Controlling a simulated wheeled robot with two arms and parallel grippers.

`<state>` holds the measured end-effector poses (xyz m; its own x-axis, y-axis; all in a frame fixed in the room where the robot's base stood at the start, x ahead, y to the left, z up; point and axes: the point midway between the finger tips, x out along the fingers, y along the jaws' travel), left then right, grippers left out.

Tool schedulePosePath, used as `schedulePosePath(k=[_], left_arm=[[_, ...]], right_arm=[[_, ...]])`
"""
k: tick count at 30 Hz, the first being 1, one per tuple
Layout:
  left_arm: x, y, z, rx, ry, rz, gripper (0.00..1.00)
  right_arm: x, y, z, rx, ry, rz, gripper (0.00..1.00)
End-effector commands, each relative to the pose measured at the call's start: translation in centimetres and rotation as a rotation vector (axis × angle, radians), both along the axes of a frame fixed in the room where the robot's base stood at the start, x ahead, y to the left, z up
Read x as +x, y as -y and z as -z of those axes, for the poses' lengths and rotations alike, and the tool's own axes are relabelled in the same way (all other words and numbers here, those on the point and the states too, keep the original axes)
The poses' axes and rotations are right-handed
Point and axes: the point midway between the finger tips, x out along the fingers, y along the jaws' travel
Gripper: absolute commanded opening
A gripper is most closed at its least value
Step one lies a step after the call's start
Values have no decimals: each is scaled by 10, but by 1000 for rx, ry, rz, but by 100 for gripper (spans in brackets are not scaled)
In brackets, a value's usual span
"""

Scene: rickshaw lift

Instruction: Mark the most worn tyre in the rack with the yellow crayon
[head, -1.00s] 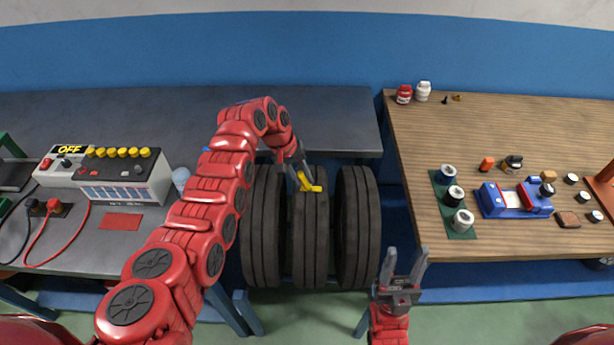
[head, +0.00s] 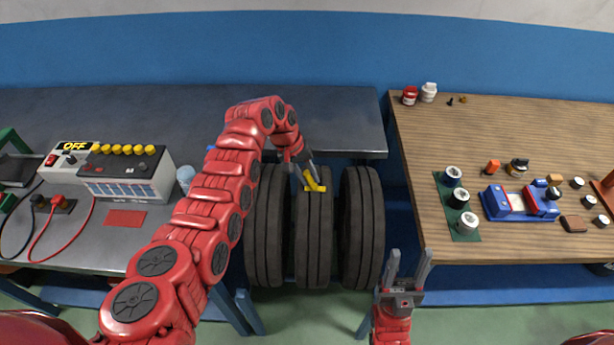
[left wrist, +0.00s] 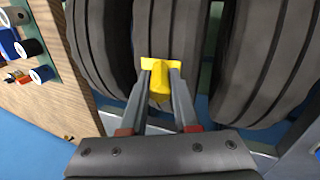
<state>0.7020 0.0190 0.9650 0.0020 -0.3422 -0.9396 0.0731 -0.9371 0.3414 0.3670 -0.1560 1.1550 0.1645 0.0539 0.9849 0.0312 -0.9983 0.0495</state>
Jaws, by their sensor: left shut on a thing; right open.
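Three dark tyres stand side by side: the left tyre (head: 267,230), the middle tyre (head: 313,235) and the right tyre (head: 361,230). Their grooves show, but I cannot tell their wear apart for sure. My left gripper (head: 308,172) is shut on the yellow crayon (left wrist: 159,88), which points at the top of the middle tyre's tread. A yellow crossbar (left wrist: 163,65) shows at the crayon's far end, across the tread. I cannot tell whether it is a mark or part of the crayon.
A grey bench (head: 330,115) runs behind and left of the tyres, bearing a box with yellow knobs (head: 130,175). A wooden table (head: 420,150) on the right holds jars on a green mat (head: 469,236), a blue-and-red device (head: 515,205) and small parts.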

Motion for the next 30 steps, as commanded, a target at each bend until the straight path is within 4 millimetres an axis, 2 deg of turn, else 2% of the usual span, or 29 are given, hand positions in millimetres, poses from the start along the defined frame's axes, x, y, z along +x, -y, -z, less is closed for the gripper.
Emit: schedulePosePath(k=[5, 27, 30], left_arm=[[-1, 2, -2, -2, -3, 3, 0], [0, 1, -66, -2, 2, 0, 0], [0, 1, -71, -2, 1, 1, 0]], right_arm=[[0, 0, -2, 0, 0, 0, 50], [0, 0, -24, 0, 0, 0, 50], [0, 0, -25, 0, 0, 0, 50]])
